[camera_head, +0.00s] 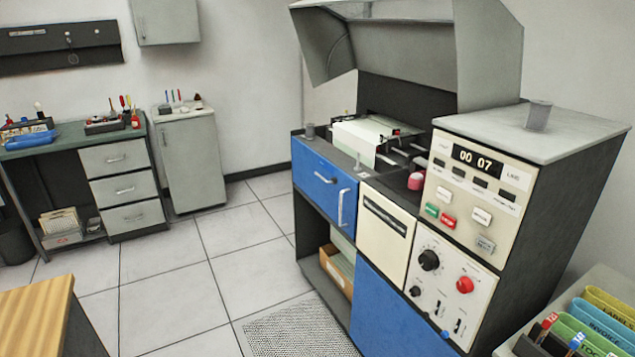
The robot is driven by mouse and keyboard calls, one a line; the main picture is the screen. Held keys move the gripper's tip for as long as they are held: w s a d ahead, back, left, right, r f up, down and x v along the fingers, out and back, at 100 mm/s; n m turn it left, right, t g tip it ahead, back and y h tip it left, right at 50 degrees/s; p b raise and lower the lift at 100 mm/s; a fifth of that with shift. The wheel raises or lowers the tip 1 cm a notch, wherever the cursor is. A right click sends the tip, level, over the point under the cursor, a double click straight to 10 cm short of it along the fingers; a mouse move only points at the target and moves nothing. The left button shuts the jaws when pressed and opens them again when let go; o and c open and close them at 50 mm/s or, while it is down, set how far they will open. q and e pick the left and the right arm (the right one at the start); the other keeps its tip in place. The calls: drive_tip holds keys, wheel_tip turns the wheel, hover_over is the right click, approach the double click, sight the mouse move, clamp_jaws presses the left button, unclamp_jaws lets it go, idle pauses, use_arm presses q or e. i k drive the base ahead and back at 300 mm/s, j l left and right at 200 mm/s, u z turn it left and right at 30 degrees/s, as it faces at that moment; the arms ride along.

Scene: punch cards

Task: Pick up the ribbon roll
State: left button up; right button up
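I cannot tell for sure which thing is the ribbon roll. A small red-pink cylinder (416,181) sits on the machine's dark deck, left of the control panel. A grey cylinder (538,116) stands upright on the light top of the panel cabinet. Neither of my grippers shows in the head view.
The blue and cream machine (382,228) has a raised grey hood (408,50). A workbench (72,140) and grey cabinet (187,160) stand at the back left. A wooden table corner (35,310) and labelled folders (600,322) flank the front. Tiled floor (180,290) between is clear.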

sight(308, 128)
drive_tip(key=i+j, duration=0.25)
drive_tip(key=i, duration=0.25)
drive_tip(key=i+j+z, duration=0.1)
drive_tip(key=i+j, duration=0.15)
drive_tip(key=i, duration=0.25)
drive_tip(key=i+j, duration=0.25)
drive_tip(key=i, duration=0.25)
drive_tip(key=i+j+z, duration=0.1)
drive_tip(key=i+j, duration=0.2)
drive_tip(key=i, duration=0.2)
drive_tip(key=i+j, duration=0.3)
drive_tip(key=i, duration=0.2)
drive_tip(key=z, duration=0.05)
